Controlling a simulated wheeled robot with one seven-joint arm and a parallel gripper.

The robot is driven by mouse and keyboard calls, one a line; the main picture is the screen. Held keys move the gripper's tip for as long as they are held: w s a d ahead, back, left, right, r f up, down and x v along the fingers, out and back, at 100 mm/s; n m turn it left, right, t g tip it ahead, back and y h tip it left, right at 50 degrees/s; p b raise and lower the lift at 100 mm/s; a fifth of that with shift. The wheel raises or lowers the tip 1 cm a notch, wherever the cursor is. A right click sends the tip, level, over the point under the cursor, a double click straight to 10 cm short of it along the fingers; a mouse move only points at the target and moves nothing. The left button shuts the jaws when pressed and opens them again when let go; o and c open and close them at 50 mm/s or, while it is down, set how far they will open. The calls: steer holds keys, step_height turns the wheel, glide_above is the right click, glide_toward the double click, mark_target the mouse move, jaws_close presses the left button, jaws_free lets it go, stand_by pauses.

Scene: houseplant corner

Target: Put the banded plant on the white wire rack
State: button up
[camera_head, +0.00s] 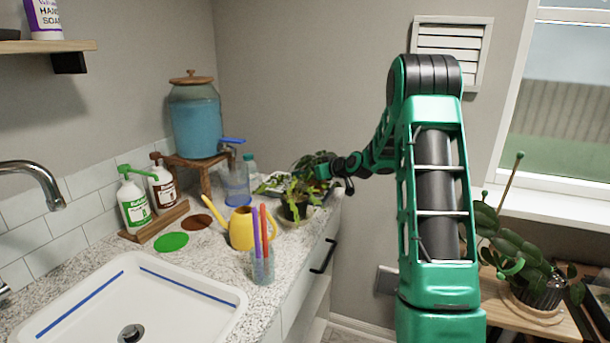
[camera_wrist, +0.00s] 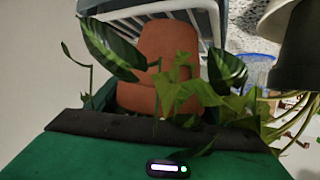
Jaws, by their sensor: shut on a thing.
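My gripper (camera_head: 338,170), at the back right of the counter, is shut on the banded plant (camera_head: 314,163). In the wrist view the banded plant's pale-striped dark leaves (camera_wrist: 110,50) spread around an orange-brown pot (camera_wrist: 165,80) between my fingers. The fingertips are largely hidden by pot and leaves. A pale grey-white barred frame (camera_wrist: 130,13), apparently the white wire rack, shows just beyond the pot. I cannot tell whether the pot touches it. In the head view the rack is mostly hidden behind foliage.
A dark-potted leafy plant (camera_head: 293,210) stands close in front of my gripper; its pot shows at the wrist view's upper right (camera_wrist: 292,45). A blue-tinted cup (camera_head: 236,185), yellow watering can (camera_head: 243,229) and pen cup (camera_head: 262,268) stand nearby. The sink (camera_head: 130,300) is front left.

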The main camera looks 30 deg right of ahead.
steer(key=o, duration=1.5)
steer(key=shift+o, duration=0.2)
steer(key=v, duration=1.2)
steer(key=s+a+f+m+g, duration=0.1)
steer(key=s+a+g, duration=0.3)
steer(key=s, duration=1.1)
steer(key=s+a+f+m+g+h, duration=0.1)
steer(key=s+a+m+g, duration=0.3)
steer(key=s, duration=1.1)
steer(key=s+a+f+m+g, duration=0.3)
steer(key=s+a+g, duration=0.2)
steer(key=s, duration=1)
steer(key=shift+s+a+h, duration=0.2)
steer(key=shift+a+h, duration=0.1)
steer(key=shift+a, duration=0.75)
steer(key=shift+f, duration=0.15)
